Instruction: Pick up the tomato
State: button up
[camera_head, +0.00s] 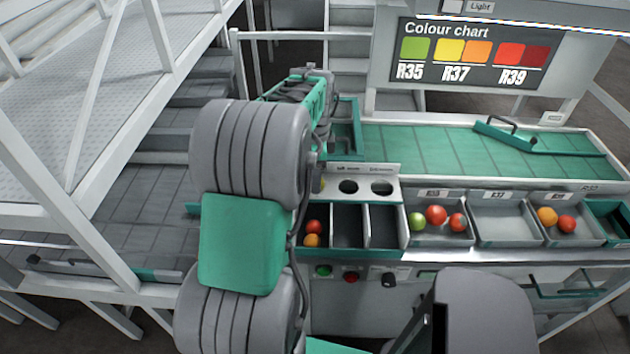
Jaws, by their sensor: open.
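Several tomatoes are in view, and I cannot tell which one the task means. A red tomato (314,226) and an orange tomato (312,240) lie in the left compartment of the divided bin. A green tomato (417,221), a larger red tomato (436,214) and a smaller red tomato (457,222) lie in the left tray. An orange tomato (547,216) and a red tomato (566,224) lie in the right tray. My gripper is hidden behind my arm's links.
The middle tray (506,225) is empty. The panel with round holes (365,174) stands behind the divided bin (383,253). A green conveyor (430,150) with a diverter bar (505,137) lies behind the trays. Railings (85,85) and steps stand left.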

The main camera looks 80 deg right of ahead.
jog(key=shift+f, duration=0.5)
jog(key=shift+c, duration=0.6)
jog(key=c, duration=0.6)
jog(key=shift+o, duration=0.2)
jog(key=shift+r, duration=0.15)
